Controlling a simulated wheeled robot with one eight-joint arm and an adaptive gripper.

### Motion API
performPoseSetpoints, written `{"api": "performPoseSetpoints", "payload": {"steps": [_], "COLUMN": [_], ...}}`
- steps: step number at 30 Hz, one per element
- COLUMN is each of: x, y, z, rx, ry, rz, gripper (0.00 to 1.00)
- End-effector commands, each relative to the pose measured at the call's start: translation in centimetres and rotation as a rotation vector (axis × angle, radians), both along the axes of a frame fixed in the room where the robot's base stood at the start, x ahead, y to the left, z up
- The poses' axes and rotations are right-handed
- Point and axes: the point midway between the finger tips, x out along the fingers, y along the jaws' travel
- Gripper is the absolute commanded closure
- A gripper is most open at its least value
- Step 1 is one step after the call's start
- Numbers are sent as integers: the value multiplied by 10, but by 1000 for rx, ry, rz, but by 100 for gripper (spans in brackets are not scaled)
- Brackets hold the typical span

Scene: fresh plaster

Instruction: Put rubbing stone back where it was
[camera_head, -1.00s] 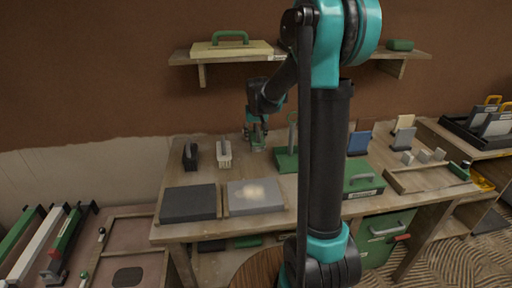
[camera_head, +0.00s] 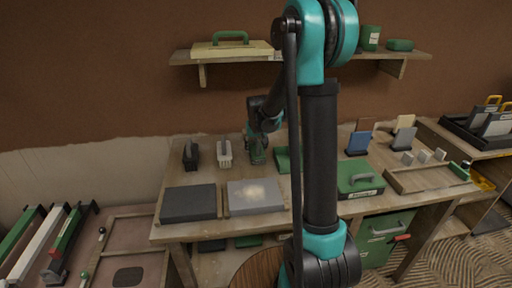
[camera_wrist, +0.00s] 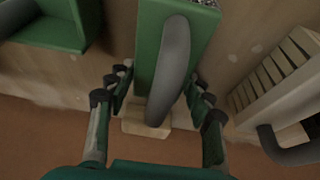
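The likely rubbing stone (camera_wrist: 149,48) is a green block with a thick grey handle and a speckled grey end. It fills the middle of the wrist view. In the head view it stands on the bench toward the wall (camera_head: 259,156), partly hidden by my gripper (camera_head: 257,135). In the wrist view my gripper (camera_wrist: 160,92) has its fingers spread on both sides of the block and handle. They look apart from the handle. A pale wooden piece (camera_wrist: 145,126) shows at the block's wall-side end.
A white ridged float (camera_head: 224,152) and a dark handled tool (camera_head: 190,154) stand to the left. A green open holder (camera_head: 283,160) is close on the right. Dark (camera_head: 188,203) and grey (camera_head: 255,196) slabs lie in front. A shelf (camera_head: 220,55) hangs above.

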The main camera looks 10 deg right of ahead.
Motion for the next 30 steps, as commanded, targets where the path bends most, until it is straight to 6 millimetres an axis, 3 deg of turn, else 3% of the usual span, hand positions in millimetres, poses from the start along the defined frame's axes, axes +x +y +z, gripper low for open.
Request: {"api": "performPoseSetpoints", "payload": {"steps": [5, 17, 30], "x": [0, -2, -28], "y": [0, 0, 2], "z": [0, 7, 76], "rx": [0, 0, 0], "ry": [0, 0, 0], "rz": [0, 0, 1], "gripper": [28, 28, 28]}}
